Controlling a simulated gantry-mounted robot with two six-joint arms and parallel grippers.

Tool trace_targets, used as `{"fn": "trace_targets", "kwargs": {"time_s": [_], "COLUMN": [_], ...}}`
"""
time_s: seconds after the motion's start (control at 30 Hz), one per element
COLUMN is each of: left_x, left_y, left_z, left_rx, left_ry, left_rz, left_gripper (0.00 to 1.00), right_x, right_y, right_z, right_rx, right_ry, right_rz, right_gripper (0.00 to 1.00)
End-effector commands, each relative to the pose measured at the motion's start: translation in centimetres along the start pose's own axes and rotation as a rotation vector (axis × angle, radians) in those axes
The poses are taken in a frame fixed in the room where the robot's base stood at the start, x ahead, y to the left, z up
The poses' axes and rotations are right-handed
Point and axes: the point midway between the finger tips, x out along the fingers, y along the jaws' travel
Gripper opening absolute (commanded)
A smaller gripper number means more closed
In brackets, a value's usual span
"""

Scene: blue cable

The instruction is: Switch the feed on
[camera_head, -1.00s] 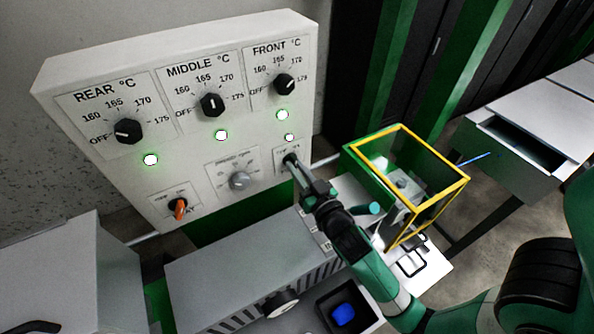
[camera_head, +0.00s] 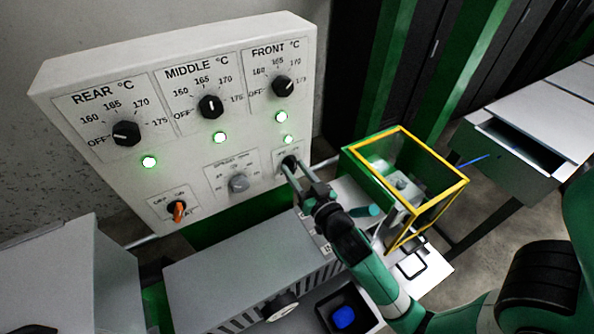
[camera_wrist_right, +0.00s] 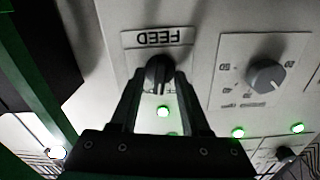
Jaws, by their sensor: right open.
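The white control panel (camera_head: 180,75) carries the feed section at its lower right. The dark feed knob (camera_wrist_right: 158,70) shows in the right wrist view, below the upside-down FEED label (camera_wrist_right: 160,38). In the head view the knob (camera_head: 289,161) is partly covered by my gripper. My right gripper (camera_wrist_right: 159,80) is open, with one finger on each side of the knob; I cannot tell if either touches it. It also shows at the panel in the head view (camera_head: 294,170). The feed light (camera_head: 288,139) glows green. My left gripper is not in view.
A grey speed knob (camera_head: 238,183) and an orange-handled switch (camera_head: 179,211) sit left of the feed knob. Three temperature knobs are above. A yellow-framed guard box (camera_head: 450,190) stands right of my arm. A tray with a blue piece (camera_head: 343,316) is below.

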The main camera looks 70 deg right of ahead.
Motion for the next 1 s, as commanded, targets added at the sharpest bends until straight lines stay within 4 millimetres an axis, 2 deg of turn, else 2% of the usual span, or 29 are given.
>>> {"fn": "trace_targets", "kwargs": {"time_s": [0.17, 0.5, 0.6, 0.73, 1.0], "left_x": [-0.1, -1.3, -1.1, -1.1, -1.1], "left_y": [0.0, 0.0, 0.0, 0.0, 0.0], "left_z": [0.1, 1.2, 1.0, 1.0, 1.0], "left_rx": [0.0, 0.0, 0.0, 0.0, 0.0], "left_ry": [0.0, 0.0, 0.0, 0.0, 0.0], "left_rz": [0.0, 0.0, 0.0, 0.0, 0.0], "left_gripper": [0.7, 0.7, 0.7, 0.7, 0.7], "right_x": [-1.2, -9.0, -10.6, -11.5, -11.6], "right_y": [0.0, -0.1, -0.1, 0.0, 0.0], "right_z": [0.2, 0.4, 0.2, 0.0, 0.0], "right_rx": [0.001, -0.001, -0.002, -0.001, 0.001], "right_ry": [-0.002, -0.003, -0.006, -0.001, 0.001], "right_rz": [-0.001, -0.005, -0.004, -0.002, 0.0], "right_gripper": [0.46, 0.46, 0.46, 0.46, 0.46]}}
